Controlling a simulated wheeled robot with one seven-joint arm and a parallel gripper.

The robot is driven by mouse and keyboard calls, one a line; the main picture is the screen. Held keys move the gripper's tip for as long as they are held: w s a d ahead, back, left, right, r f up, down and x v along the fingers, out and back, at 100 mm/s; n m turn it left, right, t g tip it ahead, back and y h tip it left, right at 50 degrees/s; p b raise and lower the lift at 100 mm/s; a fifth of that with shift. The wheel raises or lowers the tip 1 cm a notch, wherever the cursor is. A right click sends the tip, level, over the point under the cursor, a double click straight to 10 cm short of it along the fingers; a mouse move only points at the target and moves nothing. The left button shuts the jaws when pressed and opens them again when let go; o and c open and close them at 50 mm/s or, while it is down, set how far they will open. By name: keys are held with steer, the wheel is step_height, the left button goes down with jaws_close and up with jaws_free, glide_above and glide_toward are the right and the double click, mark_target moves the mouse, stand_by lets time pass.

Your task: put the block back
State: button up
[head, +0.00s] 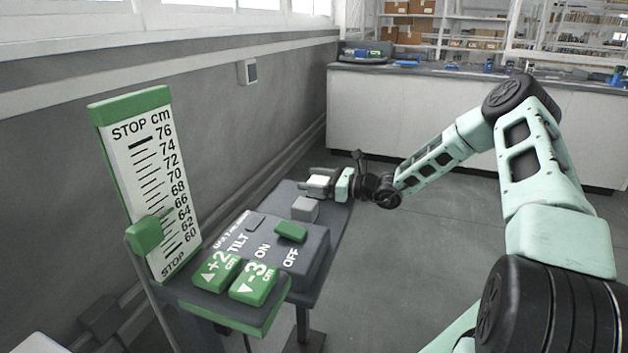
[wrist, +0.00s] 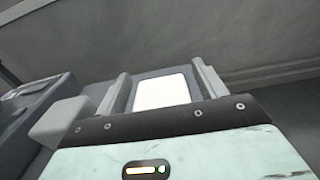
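A plain grey block (head: 305,209) stands on the dark grey table (head: 337,215) against the far end of the button console. It also shows at the lower left of the wrist view (wrist: 62,120), outside the fingers. My gripper (head: 320,182) is over the table's far end, beyond the grey block. In the wrist view my gripper (wrist: 162,88) is open. A white square-faced piece (wrist: 161,92) lies between its fingers with a gap on each side. I cannot tell whether it is a flat patch or a block.
Green +2 cm (head: 217,272) and -3 cm (head: 253,283) buttons are in front. A height scale (head: 155,175) has a green slider (head: 145,235) low down, near 64. The wall is close behind; open floor lies right.

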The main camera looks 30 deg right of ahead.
steer(key=shift+r, duration=0.15)
steer(key=v, duration=1.2)
steer(key=shift+p, duration=0.35)
